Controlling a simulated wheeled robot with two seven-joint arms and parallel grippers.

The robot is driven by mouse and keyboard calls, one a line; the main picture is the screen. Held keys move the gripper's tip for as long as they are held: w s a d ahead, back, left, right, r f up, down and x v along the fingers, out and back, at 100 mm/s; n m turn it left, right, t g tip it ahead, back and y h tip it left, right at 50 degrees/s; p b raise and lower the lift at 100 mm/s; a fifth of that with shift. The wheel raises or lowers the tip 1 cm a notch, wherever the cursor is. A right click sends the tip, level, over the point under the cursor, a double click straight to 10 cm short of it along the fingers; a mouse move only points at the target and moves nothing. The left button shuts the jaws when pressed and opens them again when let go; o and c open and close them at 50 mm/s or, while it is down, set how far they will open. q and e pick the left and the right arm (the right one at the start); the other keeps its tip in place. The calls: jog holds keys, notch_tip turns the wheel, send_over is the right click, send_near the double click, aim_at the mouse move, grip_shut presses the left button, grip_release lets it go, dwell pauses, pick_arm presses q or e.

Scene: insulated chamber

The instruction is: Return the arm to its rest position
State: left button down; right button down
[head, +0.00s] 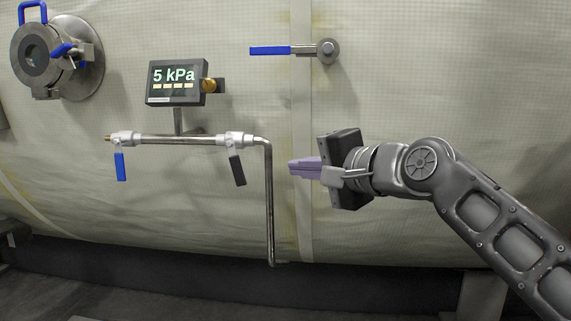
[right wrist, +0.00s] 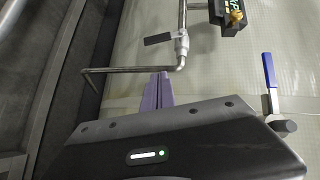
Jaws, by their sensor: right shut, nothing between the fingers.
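My right arm (head: 490,207) comes in from the right edge in the head view and reaches toward the chamber wall. My right gripper (head: 292,168) is shut and empty, its purple fingers together and pointing left. It is just right of the bent metal pipe (head: 270,205), with no contact that I can make out. In the right wrist view the shut fingers (right wrist: 157,92) show below the pipe elbow. My left gripper is not in view.
The chamber wall carries a pressure display (head: 176,82) reading 5 kPa, a blue-handled valve (head: 120,166), a black-handled valve (head: 237,169), a blue lever (head: 270,50) and a round port (head: 50,58). Open wall lies below the gripper.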

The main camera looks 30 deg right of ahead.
jog(key=shift+v, duration=0.9)
